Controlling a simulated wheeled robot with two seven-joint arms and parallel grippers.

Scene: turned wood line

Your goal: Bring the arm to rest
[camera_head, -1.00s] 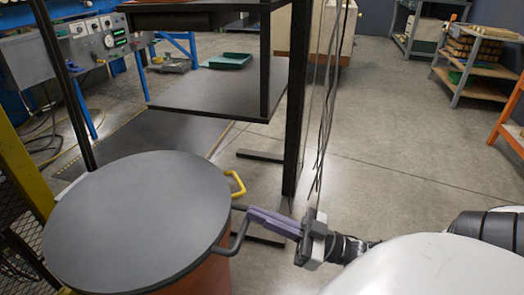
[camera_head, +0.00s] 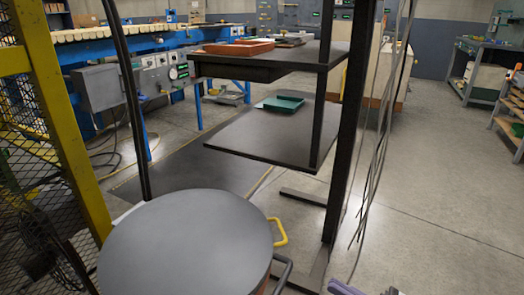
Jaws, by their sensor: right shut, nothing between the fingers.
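My right gripper (camera_head: 339,286) shows only as purple fingers at the bottom edge, right of centre. Its fingers are shut with nothing between them; the rest is mostly cut off by the frame. It is to the right of a dark handle (camera_head: 286,266) on a round drum with a grey lid (camera_head: 185,240), with a visible gap between them. My left gripper is not in view.
A yellow handle (camera_head: 281,231) sticks out from the drum. Behind stands a dark shelf unit (camera_head: 270,138) with a green tray (camera_head: 278,103) and an orange tray (camera_head: 240,47). A yellow mesh guard (camera_head: 62,130) is at left. Open floor (camera_head: 440,200) lies to the right.

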